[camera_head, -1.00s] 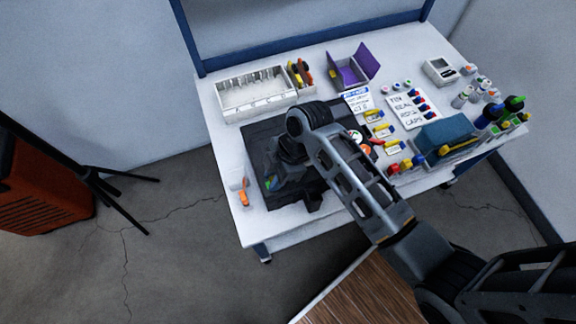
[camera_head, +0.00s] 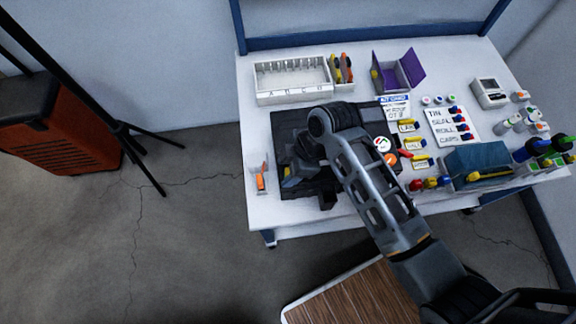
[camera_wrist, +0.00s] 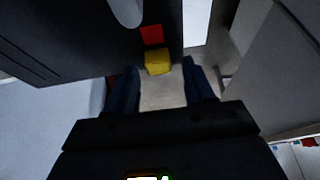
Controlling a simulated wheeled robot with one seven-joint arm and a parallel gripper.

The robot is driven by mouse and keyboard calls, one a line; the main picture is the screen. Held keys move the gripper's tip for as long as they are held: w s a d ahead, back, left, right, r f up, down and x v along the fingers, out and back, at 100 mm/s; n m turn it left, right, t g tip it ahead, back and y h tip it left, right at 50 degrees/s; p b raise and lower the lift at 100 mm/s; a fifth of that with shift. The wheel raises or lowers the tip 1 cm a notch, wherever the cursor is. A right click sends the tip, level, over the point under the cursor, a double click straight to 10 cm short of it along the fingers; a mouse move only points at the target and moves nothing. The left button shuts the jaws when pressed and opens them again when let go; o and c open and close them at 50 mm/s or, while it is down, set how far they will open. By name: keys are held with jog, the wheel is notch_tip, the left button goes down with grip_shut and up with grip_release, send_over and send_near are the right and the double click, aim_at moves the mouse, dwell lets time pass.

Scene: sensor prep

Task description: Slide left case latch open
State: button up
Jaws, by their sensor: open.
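The black case (camera_head: 288,123) lies on the white table, partly hidden by my arm. In the wrist view its dark side (camera_wrist: 85,40) carries a yellow latch (camera_wrist: 157,64) with a red patch (camera_wrist: 151,35) just beyond it. My gripper (camera_wrist: 161,78) is open, its two dark fingers apart. The yellow latch appears between and slightly beyond the fingertips; I cannot tell whether they touch it.
A white slotted rack (camera_head: 292,82) and a purple box (camera_head: 398,73) stand behind the case. A small white holder with an orange item (camera_head: 260,182) is close on the left. Yellow labelled pieces, a teal box (camera_head: 480,165) and bottles crowd the right.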

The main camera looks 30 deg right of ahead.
jog(key=w+v, duration=0.1)
jog(key=v, duration=0.6)
jog(key=shift+s+r, duration=0.4)
jog(key=shift+s, duration=0.15)
jog(key=shift+d, duration=0.15)
jog(key=s+d+f+m+t+h, duration=0.25)
jog(key=s+m+t, duration=0.45)
jog(key=s, duration=0.6)
jog(key=s+d+r+m+t+h, duration=0.1)
jog(key=s+r+m+t, duration=0.2)
jog(key=s+r, duration=0.3)
jog(key=s+d+r+m+t+h, duration=0.1)
jog(key=s+r+m+t, duration=0.2)
jog(key=s+r, duration=0.4)
notch_tip(320, 180, up, 9)
jog(key=shift+d+f+m+t, duration=0.1)
jog(key=shift+d+m+t, duration=0.25)
jog(key=shift+m, duration=0.35)
